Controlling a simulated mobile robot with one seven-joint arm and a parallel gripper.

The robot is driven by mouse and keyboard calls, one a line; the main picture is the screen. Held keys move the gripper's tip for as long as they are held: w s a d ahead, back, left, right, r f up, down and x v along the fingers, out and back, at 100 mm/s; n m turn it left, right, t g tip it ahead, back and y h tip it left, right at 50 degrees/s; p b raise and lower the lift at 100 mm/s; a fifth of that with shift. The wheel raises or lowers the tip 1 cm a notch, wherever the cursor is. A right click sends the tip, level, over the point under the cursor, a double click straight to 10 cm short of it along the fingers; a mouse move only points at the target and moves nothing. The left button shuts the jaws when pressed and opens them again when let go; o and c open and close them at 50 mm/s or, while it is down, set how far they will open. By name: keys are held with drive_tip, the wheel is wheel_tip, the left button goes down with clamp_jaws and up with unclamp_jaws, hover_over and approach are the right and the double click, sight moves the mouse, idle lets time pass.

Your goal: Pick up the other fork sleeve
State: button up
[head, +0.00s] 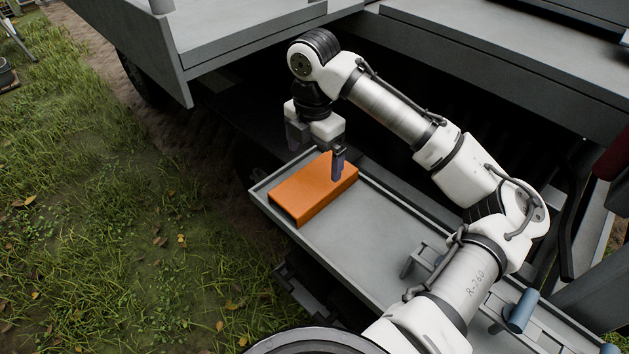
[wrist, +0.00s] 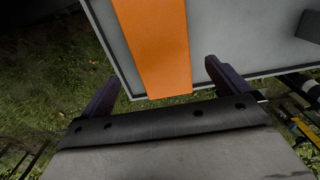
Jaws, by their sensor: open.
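An orange fork sleeve (head: 313,190), a long box shape, lies at the left end of a grey tray (head: 375,235) in the head view. It also shows in the wrist view (wrist: 155,45), running up out of the picture between the two fingers. My gripper (head: 318,160) is over the sleeve, with one finger in front of its near right side and the other behind its far left side. In the wrist view my gripper (wrist: 163,83) is open, with a gap between each finger and the sleeve. I cannot tell how low the fingertips reach.
A grey flatbed (head: 240,40) with raised sides stands behind the tray. Blue-grey handles (head: 522,310) are at the tray's right end. The tray's middle is bare. Grass (head: 110,220) lies to the left. A dark space is under the bed behind my gripper.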

sight(314, 180)
wheel_tip(314, 180, down, 8)
drive_tip(key=shift+f+p, duration=0.1)
drive_tip(key=shift+p, duration=0.6)
drive_tip(key=c, duration=0.9)
drive_tip(key=shift+c, duration=0.2)
